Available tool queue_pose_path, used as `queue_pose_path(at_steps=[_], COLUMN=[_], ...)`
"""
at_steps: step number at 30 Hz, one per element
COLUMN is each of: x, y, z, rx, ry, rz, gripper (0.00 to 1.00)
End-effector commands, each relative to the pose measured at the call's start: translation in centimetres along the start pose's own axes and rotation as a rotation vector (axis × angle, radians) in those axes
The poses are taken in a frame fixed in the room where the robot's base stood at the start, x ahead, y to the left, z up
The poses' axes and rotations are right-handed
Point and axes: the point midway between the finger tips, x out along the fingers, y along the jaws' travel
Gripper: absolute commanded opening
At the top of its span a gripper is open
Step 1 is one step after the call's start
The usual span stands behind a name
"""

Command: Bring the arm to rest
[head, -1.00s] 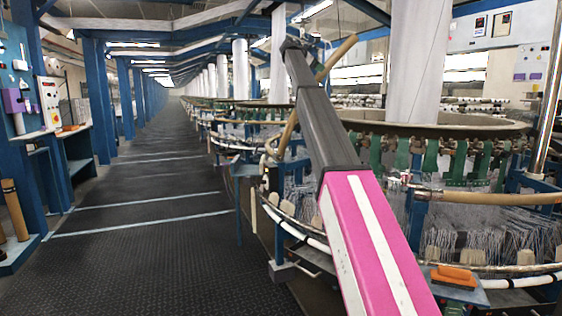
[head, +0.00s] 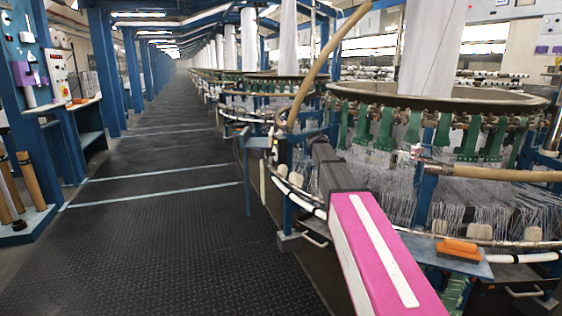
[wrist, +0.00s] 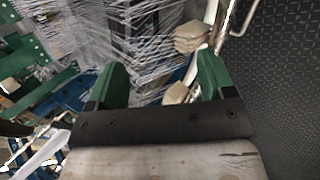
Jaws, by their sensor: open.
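My gripper (wrist: 160,76) shows in the wrist view with its two green fingers apart and nothing between them. It points down at the loom's lower rim, with pale threads and beige blocks (wrist: 191,37) beyond the fingertips. In the head view my arm's pink and dark grey links reach forward over the near edge of the circular loom (head: 440,97). I cannot make out the fingers there. I cannot tell from these views whether the gripper touches the loom.
An orange-handled tool (head: 457,246) lies on a blue shelf (head: 415,247) at the loom's front. A tan hose (head: 323,62) arches up beside the loom. The dark floor aisle (head: 165,220) at left is clear. A blue workstation (head: 35,105) stands at far left.

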Motion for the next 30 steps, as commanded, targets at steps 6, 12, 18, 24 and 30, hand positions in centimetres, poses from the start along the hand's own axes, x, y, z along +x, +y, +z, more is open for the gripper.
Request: queue_pose_path(at_steps=[6,12,18,24,30], x=[5.1,7.8,8.7,8.4,8.2], y=[-13.0,-23.6,-33.5,-40.1,-42.3], z=[5.0,9.4,14.0,17.4,18.4], rx=[0.213,0.423,0.638,0.805,0.871], ry=[0.021,0.009,-0.036,-0.090,-0.114], rz=[-0.161,-0.310,-0.456,-0.562,-0.600], gripper=[0.76,0.76,0.76,0.76,0.76])
